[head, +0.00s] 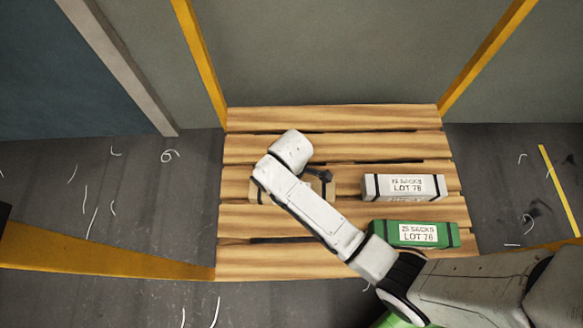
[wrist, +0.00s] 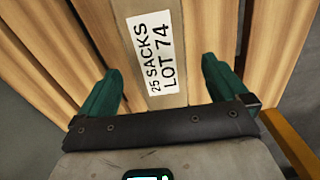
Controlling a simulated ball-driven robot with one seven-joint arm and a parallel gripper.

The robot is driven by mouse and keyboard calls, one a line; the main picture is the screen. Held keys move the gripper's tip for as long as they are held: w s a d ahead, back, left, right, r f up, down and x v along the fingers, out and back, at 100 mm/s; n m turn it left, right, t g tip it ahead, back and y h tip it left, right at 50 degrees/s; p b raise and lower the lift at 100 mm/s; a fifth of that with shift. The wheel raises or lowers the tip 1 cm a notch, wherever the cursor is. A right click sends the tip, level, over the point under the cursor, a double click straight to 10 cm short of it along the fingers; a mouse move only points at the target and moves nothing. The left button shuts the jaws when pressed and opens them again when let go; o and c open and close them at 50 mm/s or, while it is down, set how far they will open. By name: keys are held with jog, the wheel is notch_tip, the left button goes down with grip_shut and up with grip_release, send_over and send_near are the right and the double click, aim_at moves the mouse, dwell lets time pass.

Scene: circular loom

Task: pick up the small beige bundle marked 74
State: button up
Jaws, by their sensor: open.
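The small beige bundle (head: 257,191) lies on the left-middle part of the slatted wooden pallet (head: 330,119), largely hidden under my arm in the head view. I cannot tell how far the fingertips are above the bundle. In the head view my gripper is mostly hidden by my arm.
A white bundle (head: 404,197) marked LOT 78 and a green bundle (head: 448,236) marked LOT 76 lie on the right of the pallet. Yellow posts (head: 202,60) and grey panels stand behind. The pallet's back slats are clear. White scraps litter the dark floor.

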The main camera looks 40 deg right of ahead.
jog(key=shift+d+f+b, duration=0.2)
jog(key=shift+f+b, duration=0.25)
jog(key=shift+f, duration=0.9)
notch_tip(320, 180, down, 4)
jog(key=shift+f+b, duration=0.2)
jog(key=shift+b, duration=0.95)
jog(key=shift+r, duration=0.1)
jog(key=c, duration=1.3)
